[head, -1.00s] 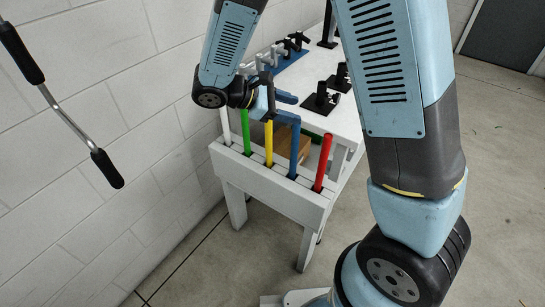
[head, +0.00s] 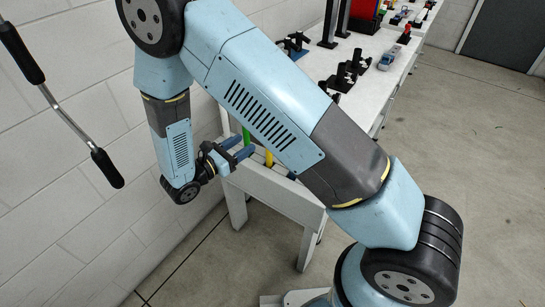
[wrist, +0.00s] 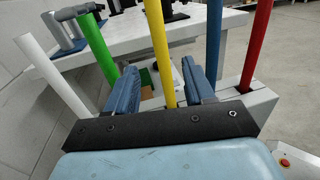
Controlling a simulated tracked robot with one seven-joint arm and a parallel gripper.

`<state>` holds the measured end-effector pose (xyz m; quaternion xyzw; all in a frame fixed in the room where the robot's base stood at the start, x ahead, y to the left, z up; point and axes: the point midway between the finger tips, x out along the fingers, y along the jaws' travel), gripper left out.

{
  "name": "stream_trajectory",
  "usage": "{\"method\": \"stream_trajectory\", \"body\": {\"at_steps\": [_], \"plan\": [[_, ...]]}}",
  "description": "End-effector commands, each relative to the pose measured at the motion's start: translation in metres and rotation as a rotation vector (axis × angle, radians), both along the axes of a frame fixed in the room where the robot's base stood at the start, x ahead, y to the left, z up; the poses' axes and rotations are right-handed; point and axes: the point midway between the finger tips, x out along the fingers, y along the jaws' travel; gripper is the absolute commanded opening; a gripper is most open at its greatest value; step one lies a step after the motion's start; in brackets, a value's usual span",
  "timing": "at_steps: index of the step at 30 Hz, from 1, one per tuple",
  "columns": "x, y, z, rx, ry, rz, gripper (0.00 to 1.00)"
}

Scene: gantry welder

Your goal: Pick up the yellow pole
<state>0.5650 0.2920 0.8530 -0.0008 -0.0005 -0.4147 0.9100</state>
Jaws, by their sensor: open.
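The yellow pole (wrist: 160,50) stands upright in the wrist view, in line with the gap between the two blue fingers of my gripper (wrist: 158,70). The fingers are spread and do not grip it. In the head view the yellow pole (head: 269,158) shows only as a short piece beside my arm, and my gripper (head: 241,147) is low on the wall side of the rack, pointing toward the poles. The lower end of the pole is hidden behind my gripper's body in the wrist view.
A green pole (wrist: 98,48) and white pole (wrist: 52,76) stand left of the yellow one; a blue pole (wrist: 214,38) and red pole (wrist: 257,45) stand right. The white rack (head: 285,195) adjoins a bench with black clamps. A wall is close on the left.

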Motion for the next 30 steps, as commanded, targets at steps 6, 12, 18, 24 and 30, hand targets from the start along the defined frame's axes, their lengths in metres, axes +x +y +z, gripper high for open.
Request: {"method": "stream_trajectory", "body": {"at_steps": [6,12,18,24,30], "plan": [[0.025,-0.031,0.0,0.0,0.0,-0.005,0.53],[0.04,-0.048,0.0,0.002,0.001,-0.004,0.53],[0.045,-0.054,0.0,0.002,0.001,-0.004,0.53],[0.059,-0.069,-0.003,0.0,0.001,-0.007,0.53],[0.076,-0.088,-0.004,0.002,0.001,-0.005,0.53]]}}
